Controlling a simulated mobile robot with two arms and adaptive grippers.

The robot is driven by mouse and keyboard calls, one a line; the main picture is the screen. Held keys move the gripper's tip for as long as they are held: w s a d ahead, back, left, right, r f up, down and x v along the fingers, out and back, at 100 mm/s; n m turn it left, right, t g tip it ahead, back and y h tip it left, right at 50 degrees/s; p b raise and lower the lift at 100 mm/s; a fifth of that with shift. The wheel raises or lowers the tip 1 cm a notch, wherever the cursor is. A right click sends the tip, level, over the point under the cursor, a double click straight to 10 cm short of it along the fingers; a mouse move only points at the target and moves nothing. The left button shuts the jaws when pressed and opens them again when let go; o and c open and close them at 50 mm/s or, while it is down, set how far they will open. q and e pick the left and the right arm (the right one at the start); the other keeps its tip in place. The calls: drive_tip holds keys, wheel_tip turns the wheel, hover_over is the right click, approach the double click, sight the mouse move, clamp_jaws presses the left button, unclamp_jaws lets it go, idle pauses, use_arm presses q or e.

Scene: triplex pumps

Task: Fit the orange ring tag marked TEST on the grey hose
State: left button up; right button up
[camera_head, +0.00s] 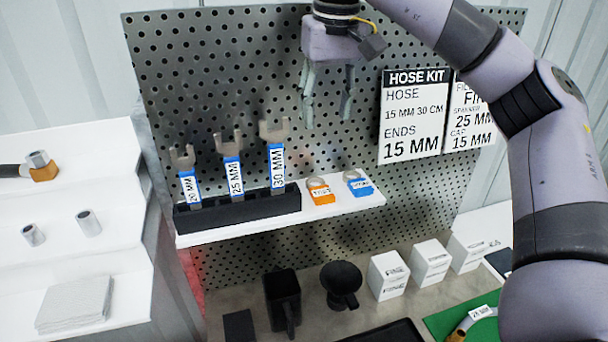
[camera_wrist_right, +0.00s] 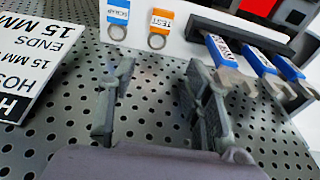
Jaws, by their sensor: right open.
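The orange ring tag marked TEST (camera_head: 321,195) lies on the white shelf, left of a blue ring tag (camera_head: 360,187). In the right wrist view the orange tag (camera_wrist_right: 160,21) shows its metal ring toward me, beyond the fingers. My right gripper (camera_head: 327,120) is open and empty, pointing down in front of the pegboard above the tags. Its fingers (camera_wrist_right: 160,72) are apart with nothing between them. A grey hose piece (camera_head: 468,324) with a white label and a brass-coloured end lies on the green mat at lower right, partly cut off by the frame and my arm. My left gripper is out of view.
A black rack (camera_head: 240,211) holds three labelled spanners left of the tags. Hose kit signs (camera_head: 412,115) hang on the pegboard (camera_head: 240,80). Several white boxes (camera_head: 430,262), a black cup (camera_head: 341,284) and a black holder (camera_head: 283,299) stand below the shelf. White steps with fittings are at left.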

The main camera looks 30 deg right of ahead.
drive_tip(key=b, duration=0.2)
hover_over(319, 187)
drive_tip(key=s, duration=0.3)
wheel_tip(319, 187, down, 6)
drive_tip(key=f, duration=0.1)
drive_tip(key=w+f, duration=0.1)
drive_tip(key=f, duration=0.1)
drive_tip(key=shift+w+a+f, duration=0.15)
drive_tip(key=shift+w, duration=0.05)
drive_tip(key=shift+w+f+p, duration=0.15)
drive_tip(key=shift+f+p, duration=0.1)
drive_tip(key=shift+f, duration=0.25)
drive_tip(key=shift+w+f+p, duration=0.15)
drive_tip(key=shift+f+p, duration=0.1)
drive_tip(key=shift+f, duration=0.45)
drive_tip(key=shift+s+f, duration=0.1)
drive_tip(key=shift+f, duration=0.1)
drive_tip(key=f+p, duration=0.1)
drive_tip(key=f, duration=0.1)
drive_tip(key=w+f+p, duration=0.1)
drive_tip(key=f, duration=0.1)
drive_tip(key=shift+d+f+p, duration=0.2)
drive_tip(key=shift+p, duration=0.1)
drive_tip(key=shift+f, duration=0.25)
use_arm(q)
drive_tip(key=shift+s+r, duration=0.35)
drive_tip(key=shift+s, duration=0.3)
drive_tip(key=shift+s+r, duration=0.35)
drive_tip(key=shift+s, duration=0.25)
